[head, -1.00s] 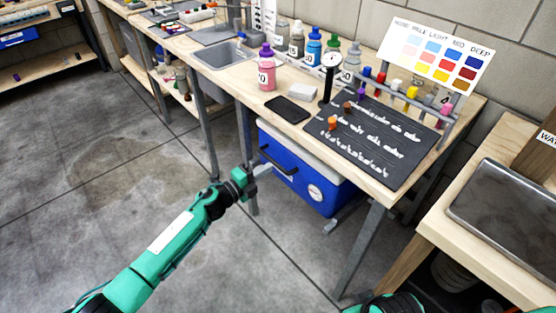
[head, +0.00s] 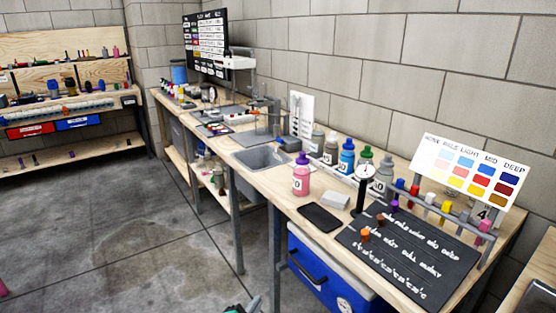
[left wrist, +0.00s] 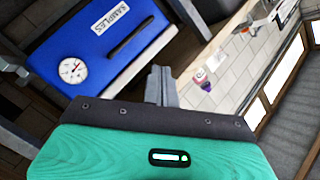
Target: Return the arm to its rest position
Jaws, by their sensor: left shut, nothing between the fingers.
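My left gripper (head: 254,303) shows only as a small piece at the bottom edge of the head view, with teal wrist parts beside it. In the left wrist view its fingers (left wrist: 160,86) are together, with nothing between them. The fingers are apart from the blue cooler (head: 318,272), which stands under the workbench (head: 268,190). The cooler, with a SAMPLES label and a round gauge, also shows in the left wrist view (left wrist: 95,75). The rest of my left arm is out of the head view. My right gripper is not in view.
The bench holds a sink (head: 262,158), a pink bottle (head: 301,178), a black phone-like slab (head: 321,218), a black board (head: 410,255) and a colour chart (head: 470,172). Shelving (head: 70,100) stands at the far left. The grey floor (head: 110,235) left of the bench is open.

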